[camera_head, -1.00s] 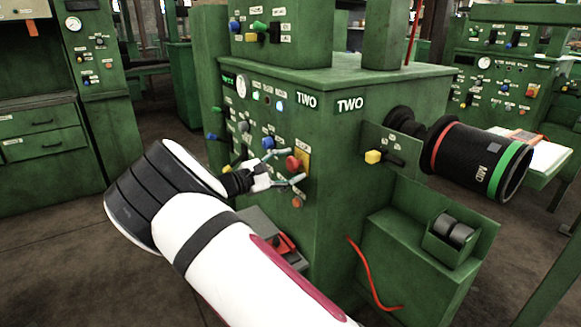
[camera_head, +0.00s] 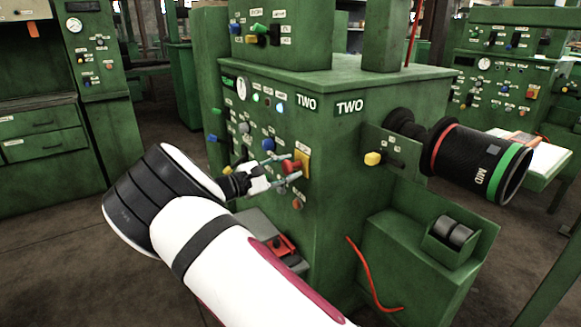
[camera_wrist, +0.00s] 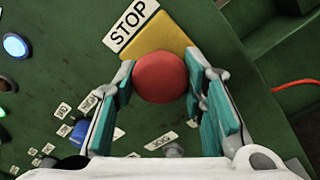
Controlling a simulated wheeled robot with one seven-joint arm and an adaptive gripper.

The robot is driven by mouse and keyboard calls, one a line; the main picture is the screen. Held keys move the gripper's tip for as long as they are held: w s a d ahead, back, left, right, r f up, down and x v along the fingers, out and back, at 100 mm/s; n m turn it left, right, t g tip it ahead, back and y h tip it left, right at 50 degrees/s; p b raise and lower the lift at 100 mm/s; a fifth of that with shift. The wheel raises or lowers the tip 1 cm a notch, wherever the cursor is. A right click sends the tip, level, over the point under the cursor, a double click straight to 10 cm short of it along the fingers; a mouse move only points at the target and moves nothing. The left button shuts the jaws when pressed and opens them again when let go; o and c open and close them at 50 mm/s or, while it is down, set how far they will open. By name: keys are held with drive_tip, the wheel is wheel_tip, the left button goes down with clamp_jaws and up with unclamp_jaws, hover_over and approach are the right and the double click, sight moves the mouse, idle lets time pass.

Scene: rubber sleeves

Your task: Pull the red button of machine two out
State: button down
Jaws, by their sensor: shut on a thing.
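The red button (camera_head: 290,166) sits on a yellow plate (camera_head: 304,160) on the front panel of machine two (camera_head: 330,150), which bears "TWO" labels. In the wrist view, the round red button (camera_wrist: 160,77) lies between the teal finger pads of my gripper (camera_wrist: 160,85), below a "STOP" label (camera_wrist: 130,25). My gripper (camera_head: 277,170) reaches the panel from the left, with one finger above the button and one below it. It is shut on the button. The button's stem is hidden behind its head.
A blue knob (camera_head: 268,144) and several other knobs and lights share the panel. A lower red button (camera_head: 298,203) is just under my gripper. A black cylinder marked "MID" (camera_head: 480,160) juts out at the right. A red cable (camera_head: 362,275) hangs on the machine's side.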

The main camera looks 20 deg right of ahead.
drive_tip(key=c, duration=1)
unclamp_jaws()
drive_tip(key=shift+a, duration=0.2)
drive_tip(key=v, duration=1.2)
drive_tip(key=shift+s, duration=0.1)
drive_tip(key=shift+d, duration=0.1)
